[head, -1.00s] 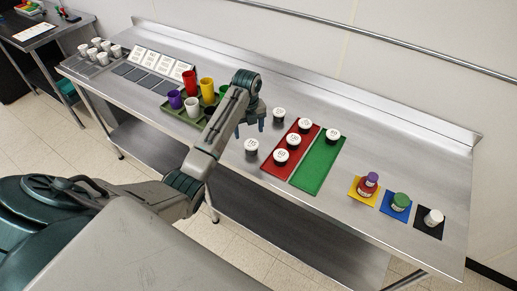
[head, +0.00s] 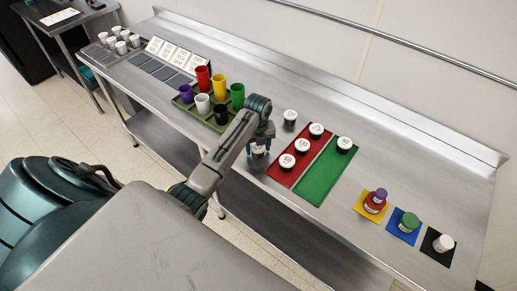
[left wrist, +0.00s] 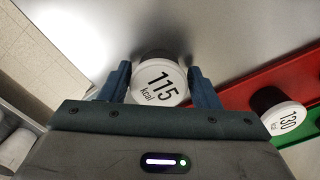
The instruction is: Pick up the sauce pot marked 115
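The sauce pot marked 115 (left wrist: 158,82) has a white lid with black print and a dark body. It stands between the two fingers of my left gripper (left wrist: 160,88) in the left wrist view. The fingers are spread on either side of the lid, with a small gap visible. In the head view the same pot (head: 258,152) sits on the steel counter left of the red mat, partly hidden by my left gripper (head: 262,143). My right gripper is not in view.
Another pot (head: 290,117) stands behind. A tray of coloured cups (head: 188,118) is to the left.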

